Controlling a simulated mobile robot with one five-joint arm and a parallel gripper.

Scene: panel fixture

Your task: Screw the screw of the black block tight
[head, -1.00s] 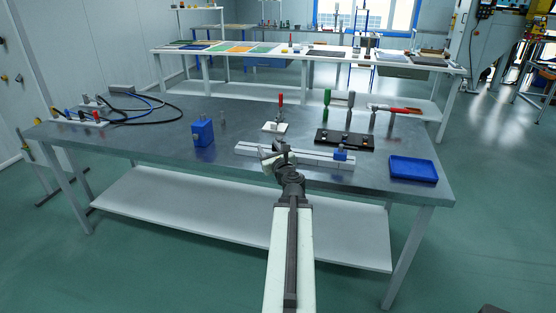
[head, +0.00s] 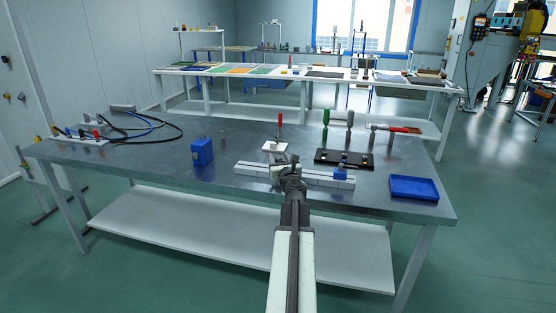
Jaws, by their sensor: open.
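A flat black block (head: 332,158) lies on the metal table, right of centre, with small bright fittings on top. They are too small to tell which is its screw or how far in it sits. My gripper (head: 285,166) is in the middle of the head view, over the white rail and left of the black block. It looks open and empty, with nothing visible between its fingers. It appears apart from the block.
A white rail (head: 258,173) runs across the front, with a small blue clamp (head: 341,172) on it. A blue tray (head: 413,189) lies at right, a blue block (head: 202,154) at left. A green-handled tool (head: 326,118) and a red-handled tool (head: 280,119) stand behind.

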